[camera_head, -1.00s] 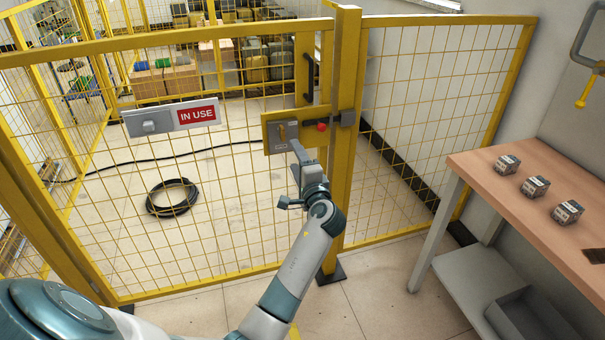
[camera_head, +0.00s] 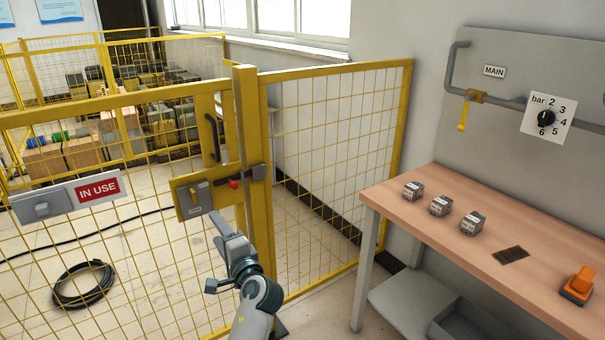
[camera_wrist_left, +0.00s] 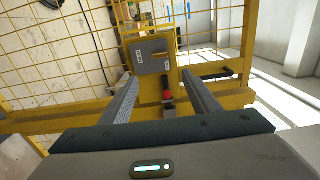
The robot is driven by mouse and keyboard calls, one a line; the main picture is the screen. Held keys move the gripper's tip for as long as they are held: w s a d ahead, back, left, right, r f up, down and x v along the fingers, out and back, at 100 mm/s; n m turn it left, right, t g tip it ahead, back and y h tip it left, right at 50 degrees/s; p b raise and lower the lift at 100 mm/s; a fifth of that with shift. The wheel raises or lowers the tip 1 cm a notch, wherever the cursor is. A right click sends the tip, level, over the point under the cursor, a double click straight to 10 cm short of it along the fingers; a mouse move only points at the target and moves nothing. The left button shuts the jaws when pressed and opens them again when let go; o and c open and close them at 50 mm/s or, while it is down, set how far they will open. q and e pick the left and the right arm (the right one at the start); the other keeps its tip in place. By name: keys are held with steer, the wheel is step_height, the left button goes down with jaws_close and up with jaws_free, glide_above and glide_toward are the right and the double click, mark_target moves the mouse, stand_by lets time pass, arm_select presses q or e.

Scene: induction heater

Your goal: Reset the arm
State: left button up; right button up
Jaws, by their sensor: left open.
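My left gripper (camera_head: 222,262) is in front of the yellow fence gate, just below the lock plate. In the left wrist view my left gripper (camera_wrist_left: 157,95) has its two fingers wide apart with nothing between them. Beyond the fingers are the grey lock box (camera_wrist_left: 152,55) and a red button (camera_wrist_left: 168,96). The lock box (camera_head: 195,199) also shows in the head view, apart from the gripper, with the red button (camera_head: 233,184) to its right. My right gripper does not show.
A wooden-topped bench (camera_head: 455,245) stands at the right with several small grey blocks and an orange item (camera_head: 578,284). Above it are a pipe with a yellow valve handle (camera_head: 462,118) and a bar dial (camera_head: 546,118). A sign reads IN USE (camera_head: 98,190). A black hose coil (camera_head: 83,284) lies behind the fence.

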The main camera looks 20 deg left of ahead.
arm_select(q)
steer(key=s+d+f+m+h, duration=0.15)
steer(key=d+f+h, duration=0.3)
steer(key=f, duration=0.75)
steer(key=s+d+f+h, duration=0.3)
steer(key=d+f, duration=0.2)
steer(key=f, duration=0.7)
steer(key=s+d+f+h, duration=0.25)
steer(key=d+f, duration=0.25)
steer(key=f, duration=0.8)
steer(key=s+d+f+n+g+h, duration=0.1)
steer(key=s+d+f+n+h, duration=0.1)
steer(key=s+f, duration=0.5)
steer(key=s+d+f+n+g+h, duration=0.1)
steer(key=s+d+f+n, duration=0.1)
steer(key=s+f, duration=0.6)
steer(key=s+d+f+n+g+h, duration=0.2)
steer(key=s+f, duration=0.6)
steer(key=s, duration=0.8)
steer(key=shift+s+d+n+h, duration=0.25)
steer(key=shift+d+n, duration=0.3)
steer(key=shift+d, duration=0.7)
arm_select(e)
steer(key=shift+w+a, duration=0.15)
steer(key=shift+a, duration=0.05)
arm_select(q)
steer(key=shift+f, duration=0.1)
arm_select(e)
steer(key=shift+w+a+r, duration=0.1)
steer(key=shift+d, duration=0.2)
